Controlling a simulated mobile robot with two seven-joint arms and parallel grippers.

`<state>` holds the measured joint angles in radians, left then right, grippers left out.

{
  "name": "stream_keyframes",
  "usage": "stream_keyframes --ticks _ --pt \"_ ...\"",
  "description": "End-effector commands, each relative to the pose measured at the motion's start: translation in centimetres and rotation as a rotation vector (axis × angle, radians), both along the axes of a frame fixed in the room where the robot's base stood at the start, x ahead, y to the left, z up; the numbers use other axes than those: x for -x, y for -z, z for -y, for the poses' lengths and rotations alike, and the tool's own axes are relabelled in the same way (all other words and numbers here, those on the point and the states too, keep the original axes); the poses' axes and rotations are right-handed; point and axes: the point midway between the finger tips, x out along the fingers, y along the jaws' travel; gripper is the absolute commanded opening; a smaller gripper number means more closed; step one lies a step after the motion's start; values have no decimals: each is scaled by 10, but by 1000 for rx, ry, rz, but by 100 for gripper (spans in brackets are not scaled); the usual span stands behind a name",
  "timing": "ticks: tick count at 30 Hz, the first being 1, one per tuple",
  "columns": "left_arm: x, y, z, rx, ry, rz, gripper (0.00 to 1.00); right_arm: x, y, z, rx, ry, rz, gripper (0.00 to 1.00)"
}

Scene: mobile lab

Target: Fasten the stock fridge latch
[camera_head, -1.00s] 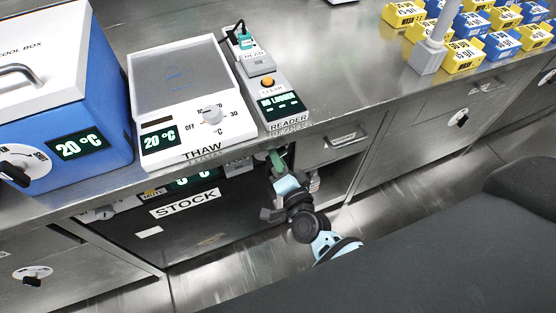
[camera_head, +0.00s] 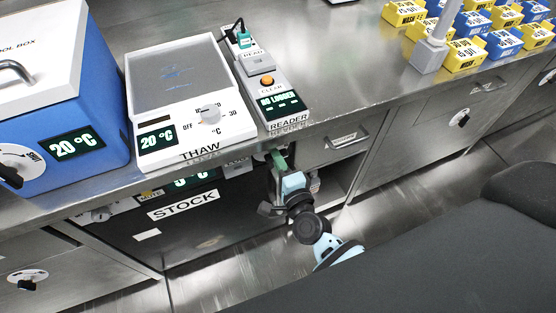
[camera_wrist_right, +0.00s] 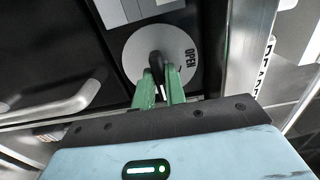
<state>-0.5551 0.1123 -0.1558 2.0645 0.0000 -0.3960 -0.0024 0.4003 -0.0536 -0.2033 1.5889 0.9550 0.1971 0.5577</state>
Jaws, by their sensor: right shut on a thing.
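The dark stock fridge (camera_head: 215,225) is under the counter, with a STOCK label on its front. Its door looks shut. In the right wrist view, the latch is a black lever (camera_wrist_right: 155,62) on a round white dial (camera_wrist_right: 133,52) with the word OPEN at its right side. My right gripper (camera_wrist_right: 160,88) has its green fingers shut on the lever, one on each side. In the head view, my right gripper (camera_head: 277,160) is at the fridge's upper right corner, below the counter edge, and hides the latch. My left gripper is not in view.
The counter edge lies just above my right gripper, with the thaw plate (camera_head: 190,142) and reader (camera_head: 290,122) on top. An open compartment (camera_head: 338,180) under a drawer is to the right. In the wrist view, a metal bar handle (camera_wrist_right: 60,108) is at left.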

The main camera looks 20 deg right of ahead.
Motion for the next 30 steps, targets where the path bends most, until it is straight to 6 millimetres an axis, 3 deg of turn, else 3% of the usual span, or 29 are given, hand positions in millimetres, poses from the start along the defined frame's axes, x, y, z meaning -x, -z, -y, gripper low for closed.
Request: stream_keyframes --ticks 9,10,15,24,30 --pt "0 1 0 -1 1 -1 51 1 1 -1 -6 -1 -3 0" --pt "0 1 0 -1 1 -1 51 1 1 -1 -7 -1 -3 15" --pt "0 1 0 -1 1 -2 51 0 1 -1 -5 -1 -2 35" --pt "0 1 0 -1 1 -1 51 2 1 0 -3 0 -1 35" --pt "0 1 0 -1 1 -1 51 25 1 0 -3 -1 -3 35"
